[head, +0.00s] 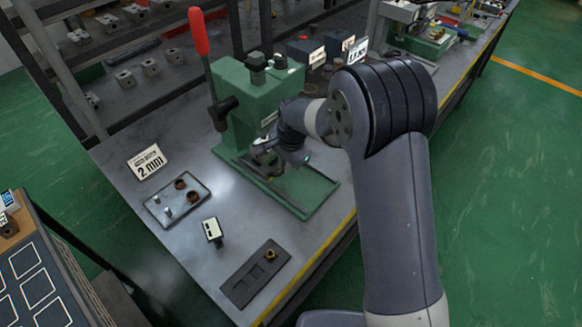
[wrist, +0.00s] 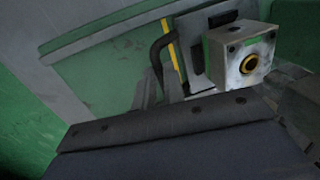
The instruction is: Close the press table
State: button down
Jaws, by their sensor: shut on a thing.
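The green press (head: 245,95) with its red lever (head: 199,32) stands on the bench. My gripper (head: 287,154) is low at the press's front, above its green base (head: 300,190). In the wrist view, the press table (wrist: 197,84) is a grey plate with a yellow stripe, beside a black curved handle (wrist: 158,52). A metal valve block (wrist: 245,56) with a yellow-ringed hole sits at the table. My gripper is shut on the handle as far as I can tell; the dark gripper body hides the contact. In the head view, my arm and gripper hide most of the table.
A tray (head: 178,200) with small fittings, a "2 mm" sign (head: 147,162), a small labelled device (head: 212,230) and a dark fixture plate (head: 255,273) lie on the bench at the front left. Dark bins (head: 305,50) stand behind the press. A rack of metal blocks is at the back left.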

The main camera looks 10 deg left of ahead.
jog(key=shift+w+a+r, duration=0.1)
jog(key=shift+w+a, duration=0.05)
jog(key=c, duration=1.5)
grip_release()
notch_tip(320, 180, up, 10)
jog(key=s+d+b, duration=0.1)
jog(key=shift+d+r, duration=0.25)
jog(key=shift+d, duration=0.05)
jog(key=f, duration=0.3)
jog(key=a+f, duration=0.1)
jog(key=f, duration=0.3)
jog(key=w+f+p, duration=0.1)
jog(key=f, duration=0.2)
jog(key=shift+a+f, duration=0.3)
jog(key=shift+f, duration=0.05)
jog(key=shift+s+d, duration=0.3)
jog(key=shift+d, duration=0.15)
